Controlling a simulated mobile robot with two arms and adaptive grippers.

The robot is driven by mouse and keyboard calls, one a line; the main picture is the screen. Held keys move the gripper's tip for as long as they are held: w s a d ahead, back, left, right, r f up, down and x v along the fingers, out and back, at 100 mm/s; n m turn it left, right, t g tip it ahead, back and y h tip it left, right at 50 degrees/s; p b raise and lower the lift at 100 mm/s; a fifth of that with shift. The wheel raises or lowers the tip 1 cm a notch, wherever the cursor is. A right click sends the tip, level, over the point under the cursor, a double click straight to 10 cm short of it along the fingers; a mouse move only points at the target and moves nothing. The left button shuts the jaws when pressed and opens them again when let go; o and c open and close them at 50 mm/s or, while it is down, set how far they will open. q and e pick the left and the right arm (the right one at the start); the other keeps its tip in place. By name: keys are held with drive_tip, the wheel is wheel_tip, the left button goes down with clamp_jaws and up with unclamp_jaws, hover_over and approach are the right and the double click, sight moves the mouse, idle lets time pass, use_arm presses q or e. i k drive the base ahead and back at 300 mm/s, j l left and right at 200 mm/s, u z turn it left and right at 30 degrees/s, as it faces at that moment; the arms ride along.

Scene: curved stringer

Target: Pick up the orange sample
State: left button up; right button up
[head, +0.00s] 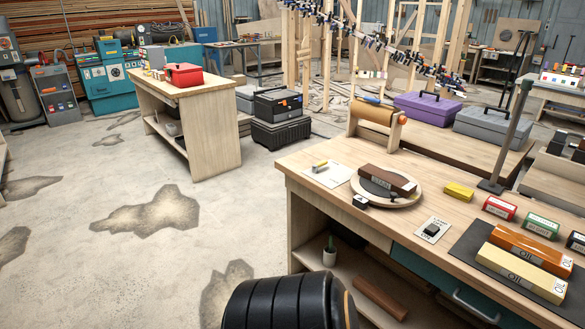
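The orange sample (532,249) is a long orange-brown block with a pale label reading "Oil". It lies flat on a dark mat (466,250) at the right of the near workbench (420,215). A pale yellow block (521,272) with a similar label lies on the same mat, just in front of it. The right ends of both blocks are close to the picture's right edge. Neither of my grippers is in view, so I cannot see what they hold.
A dark brown block (388,179) rests on a round turntable (410,201). Open floor (70,240) lies left.

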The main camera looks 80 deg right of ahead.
sight(550, 258)
drive_tip(key=z, duration=4.3)
drive_tip(key=i+j+z, duration=0.25)
drive_tip(key=z, duration=0.25)
